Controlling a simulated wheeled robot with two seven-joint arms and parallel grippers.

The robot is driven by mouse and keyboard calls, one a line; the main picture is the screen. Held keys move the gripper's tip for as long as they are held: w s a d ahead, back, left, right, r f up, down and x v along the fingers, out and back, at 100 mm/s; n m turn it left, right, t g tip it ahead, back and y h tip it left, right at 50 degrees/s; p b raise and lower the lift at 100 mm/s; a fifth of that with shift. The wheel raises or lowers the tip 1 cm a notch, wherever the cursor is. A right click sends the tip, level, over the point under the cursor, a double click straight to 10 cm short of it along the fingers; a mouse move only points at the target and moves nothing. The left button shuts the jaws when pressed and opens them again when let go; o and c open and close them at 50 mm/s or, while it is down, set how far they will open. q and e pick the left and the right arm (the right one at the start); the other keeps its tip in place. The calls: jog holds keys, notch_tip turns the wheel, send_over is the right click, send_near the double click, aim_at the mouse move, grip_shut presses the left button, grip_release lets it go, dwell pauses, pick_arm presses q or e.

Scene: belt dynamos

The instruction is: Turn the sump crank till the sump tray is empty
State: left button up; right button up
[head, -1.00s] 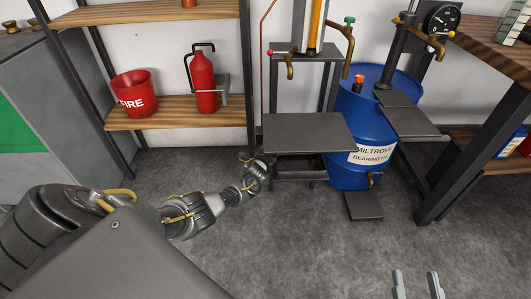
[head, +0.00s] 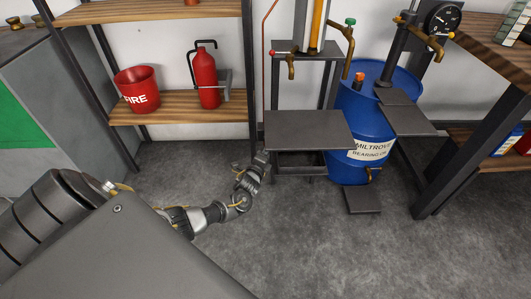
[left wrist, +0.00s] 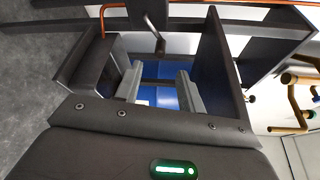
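My left gripper (head: 263,160) is at the left end of the dark stand (head: 300,144), below its top plate. In the left wrist view its two fingers (left wrist: 160,72) are apart with nothing between them. A dark rod with a rounded end (left wrist: 154,32), perhaps the sump crank, shows just beyond the fingertips; I cannot tell whether it touches them. In the head view my gripper hides that spot. A dark box-like part (left wrist: 88,68) by the left finger may be the sump tray; its inside is not visible. My right gripper is out of view.
A blue oil drum (head: 362,120) with a bottom tap stands right of the stand, a dark floor plate (head: 362,200) in front. A shelf (head: 180,110) with a fire bucket and extinguisher is on the left. A workbench (head: 505,55) is at right. The front floor is clear.

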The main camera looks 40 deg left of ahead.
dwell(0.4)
